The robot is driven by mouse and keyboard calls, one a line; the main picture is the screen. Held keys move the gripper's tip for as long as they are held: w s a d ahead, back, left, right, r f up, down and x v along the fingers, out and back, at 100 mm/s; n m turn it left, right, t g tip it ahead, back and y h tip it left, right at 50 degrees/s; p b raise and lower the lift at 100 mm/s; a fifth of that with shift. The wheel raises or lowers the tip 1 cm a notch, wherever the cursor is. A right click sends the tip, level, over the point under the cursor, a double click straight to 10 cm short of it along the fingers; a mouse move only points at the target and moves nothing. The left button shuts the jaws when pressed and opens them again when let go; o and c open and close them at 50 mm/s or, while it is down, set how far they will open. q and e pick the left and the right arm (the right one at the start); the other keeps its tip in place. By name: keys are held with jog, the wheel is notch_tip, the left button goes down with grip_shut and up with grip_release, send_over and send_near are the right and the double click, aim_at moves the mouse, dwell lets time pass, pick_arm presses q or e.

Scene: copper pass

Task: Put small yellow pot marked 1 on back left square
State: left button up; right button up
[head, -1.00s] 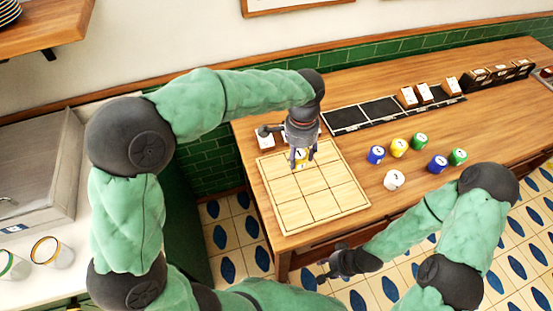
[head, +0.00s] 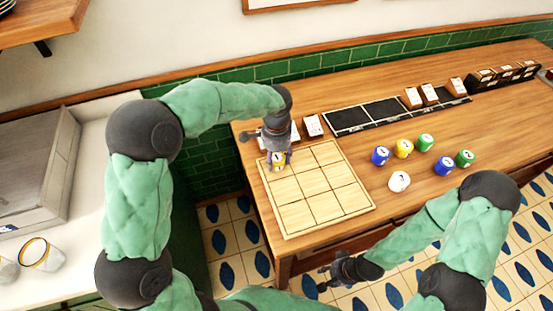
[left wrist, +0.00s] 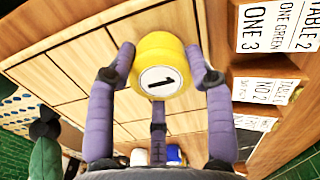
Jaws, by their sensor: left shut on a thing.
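The small yellow pot marked 1 (head: 278,161) is upright in my left gripper (head: 279,166), at the back left square of the wooden grid board (head: 300,219). In the left wrist view, the purple fingers close around the yellow pot (left wrist: 163,50), whose white label reads 1. I cannot tell whether the pot's base touches the board. The fingers hide part of that square. The other squares are bare. My right gripper (head: 325,278) is empty with its fingers apart, in front of the table's front edge.
Several blue, yellow, green and white pots, such as the white one (head: 399,181), stand right of the board. White cards (head: 312,126) stand just behind it. A black tray (head: 370,116) lies along the back, with more card holders at right.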

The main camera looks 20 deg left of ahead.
aim_at(276, 157)
pick_arm(q)
jog(key=shift+f, duration=0.25)
jog(key=o, duration=1.3)
jog(key=shift+c, duration=0.2)
notch_tip(276, 157, up, 12)
jog(key=p, duration=0.3)
jog(key=shift+r, duration=0.2)
